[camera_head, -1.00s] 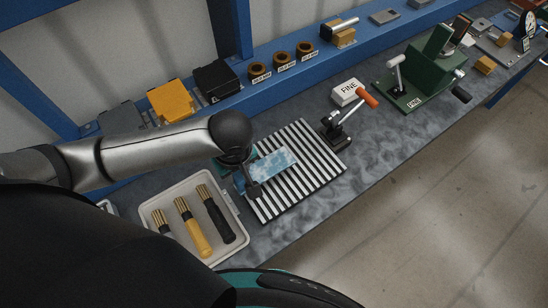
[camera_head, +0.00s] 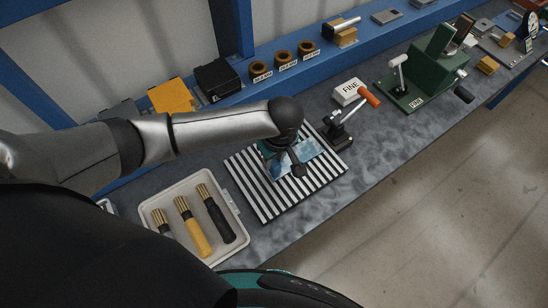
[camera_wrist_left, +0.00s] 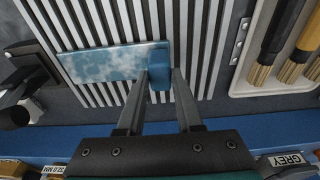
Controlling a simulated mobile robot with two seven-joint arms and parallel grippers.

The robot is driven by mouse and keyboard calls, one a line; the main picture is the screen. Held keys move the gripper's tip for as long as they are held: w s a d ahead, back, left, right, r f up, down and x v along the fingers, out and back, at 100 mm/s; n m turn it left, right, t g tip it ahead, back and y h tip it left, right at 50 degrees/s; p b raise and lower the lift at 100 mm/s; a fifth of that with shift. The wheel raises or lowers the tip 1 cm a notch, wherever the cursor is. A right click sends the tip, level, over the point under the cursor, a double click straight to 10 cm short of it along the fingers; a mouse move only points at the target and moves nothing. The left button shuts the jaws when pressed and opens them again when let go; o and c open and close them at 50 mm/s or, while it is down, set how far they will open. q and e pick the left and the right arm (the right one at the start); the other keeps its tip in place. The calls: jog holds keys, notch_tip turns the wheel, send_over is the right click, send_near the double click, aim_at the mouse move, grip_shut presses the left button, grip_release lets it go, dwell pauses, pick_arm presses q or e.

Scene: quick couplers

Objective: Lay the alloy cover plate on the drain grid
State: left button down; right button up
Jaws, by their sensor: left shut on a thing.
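The alloy cover plate (camera_head: 308,148) is a shiny, blue-tinted rectangle over the far-right part of the drain grid (camera_head: 262,190), a frame of pale and dark bars. In the left wrist view the plate (camera_wrist_left: 100,65) lies nearly square to the bars of the grid (camera_wrist_left: 205,40), with a blue grip block (camera_wrist_left: 159,60) at its end. My left gripper (camera_wrist_left: 161,75) is shut on this block; in the head view it (camera_head: 297,167) partly hides the plate. I cannot tell whether the plate touches the bars. My right gripper is not in view.
A pale tray (camera_head: 242,222) of brushes stands left of the grid. A clamp with an orange handle (camera_head: 369,96) stands close at the grid's right corner. The bench in front is clear.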

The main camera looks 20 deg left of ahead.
pick_arm(q)
jog(key=shift+d, duration=0.1)
jog(key=c, duration=0.6)
grip_release()
jog(key=shift+f, duration=0.1)
jog(key=r, duration=0.4)
jog(key=d+r+p, duration=0.1)
jog(key=r, duration=0.3)
jog(key=s+r+p, duration=0.1)
jog(key=r, duration=0.3)
jog(key=shift+d, duration=0.15)
jog(key=shift+s, duration=0.1)
